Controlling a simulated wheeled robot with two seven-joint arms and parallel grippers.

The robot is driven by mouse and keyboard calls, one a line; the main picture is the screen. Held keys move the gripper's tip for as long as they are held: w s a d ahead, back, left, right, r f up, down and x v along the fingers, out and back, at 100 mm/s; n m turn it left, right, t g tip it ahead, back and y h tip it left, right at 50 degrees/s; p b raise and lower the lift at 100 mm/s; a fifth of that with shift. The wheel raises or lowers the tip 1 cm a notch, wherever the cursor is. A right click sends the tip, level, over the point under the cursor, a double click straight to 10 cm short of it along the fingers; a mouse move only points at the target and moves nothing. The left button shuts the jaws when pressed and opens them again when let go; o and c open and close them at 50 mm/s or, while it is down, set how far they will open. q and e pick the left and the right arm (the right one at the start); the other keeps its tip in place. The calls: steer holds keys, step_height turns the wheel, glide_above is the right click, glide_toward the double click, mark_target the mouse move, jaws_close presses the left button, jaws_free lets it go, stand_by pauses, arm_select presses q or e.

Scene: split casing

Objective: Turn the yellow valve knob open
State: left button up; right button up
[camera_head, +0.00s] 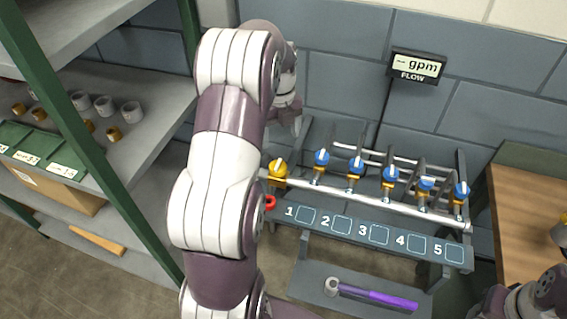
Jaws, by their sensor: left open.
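The yellow valve knob (277,168) sits at the left end of the pipe on the valve stand, with a pale bar across its top. How far it is turned I cannot tell. My left arm passes just left of it. My left gripper (296,126) is open and empty, above and behind the knob in the picture and apart from it. The arm hides part of the fingers. My right gripper is out of view; only part of my right arm shows at the bottom right.
Several blue-handled valves (390,174) stand along the pipe, behind a numbered panel (375,235). A flow display (416,66) rises behind. A purple-handled hammer (372,295) lies on the lower shelf. A wooden table (525,215) stands right, and a shelf rack (150,100) left.

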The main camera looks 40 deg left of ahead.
mark_target(278, 164)
arm_select(q)
step_height(278, 164, down, 3)
steer(key=shift+f+b, duration=0.1)
steer(key=shift+b, duration=0.65)
steer(key=f, duration=0.1)
steer(key=a+f+p, duration=0.1)
steer(key=f, duration=0.1)
steer(key=shift+s+f, duration=0.2)
steer(key=shift+f, duration=0.05)
steer(key=f, duration=0.3)
steer(key=f+p, duration=0.1)
steer(key=f, duration=0.1)
steer(key=shift+w+d, duration=0.1)
steer(key=shift+d, duration=0.15)
steer(key=shift+a+f, duration=0.15)
steer(key=shift+f, duration=0.05)
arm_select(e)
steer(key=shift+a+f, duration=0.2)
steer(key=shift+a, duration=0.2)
arm_select(q)
steer(key=c, duration=1)
